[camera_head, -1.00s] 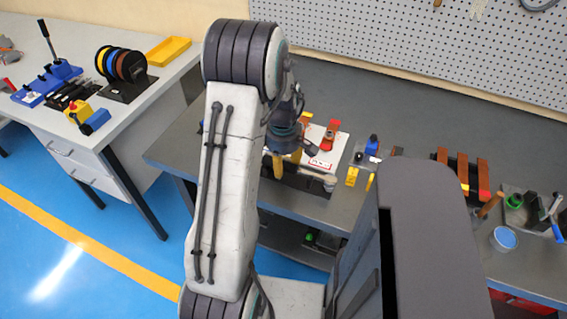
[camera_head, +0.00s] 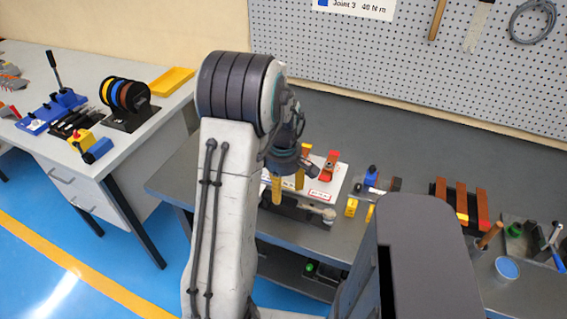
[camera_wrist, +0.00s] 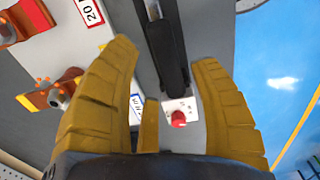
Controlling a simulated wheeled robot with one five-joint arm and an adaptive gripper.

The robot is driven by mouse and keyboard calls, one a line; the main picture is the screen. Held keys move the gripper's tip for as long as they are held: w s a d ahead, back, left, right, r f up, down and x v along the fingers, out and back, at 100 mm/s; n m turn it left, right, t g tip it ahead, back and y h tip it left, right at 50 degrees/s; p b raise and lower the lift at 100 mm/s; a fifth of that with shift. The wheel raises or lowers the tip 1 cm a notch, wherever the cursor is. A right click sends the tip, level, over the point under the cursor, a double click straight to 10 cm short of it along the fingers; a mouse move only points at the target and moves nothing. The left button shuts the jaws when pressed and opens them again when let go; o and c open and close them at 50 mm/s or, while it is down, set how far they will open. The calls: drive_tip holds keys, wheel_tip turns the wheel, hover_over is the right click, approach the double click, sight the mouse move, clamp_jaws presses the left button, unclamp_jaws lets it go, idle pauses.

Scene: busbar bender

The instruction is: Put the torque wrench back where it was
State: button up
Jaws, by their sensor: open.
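My gripper (camera_head: 288,190) is open, its yellow fingers pointing down over the bench. A long dark bar-like object with a light metal end (camera_head: 328,214) lies on the bench just below the fingers. It looks like the torque wrench or its holder; I cannot tell which. In the wrist view, a dark bar with a silver strip (camera_wrist: 163,45) runs between the two spread fingers. I see no contact with either finger. Part of the bar is hidden by the gripper in the head view.
A red button on a small white plate (camera_wrist: 179,118) is near the bar's end. Blue and yellow blocks (camera_head: 351,207) lie to the right. A pegboard (camera_head: 420,60) stands behind.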

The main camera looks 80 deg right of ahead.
sight(283, 196)
wheel_tip(283, 196, up, 9)
drive_tip(key=b, duration=0.3)
drive_tip(key=shift+a+r, duration=0.2)
drive_tip(key=w+a+r+n+t+h, duration=0.1)
drive_tip(key=w+a+r, duration=0.1)
drive_tip(key=w+a, duration=0.8)
drive_tip(key=w+a+r+n, duration=0.1)
drive_tip(key=w+a, duration=0.6)
drive_tip(key=w, duration=0.5)
drive_tip(key=s+a+f+t+y, duration=0.1)
drive_tip(key=a+f+t, duration=0.1)
drive_tip(key=a, duration=2)
drive_tip(key=shift+a+n, duration=0.25)
drive_tip(key=shift+n, duration=0.15)
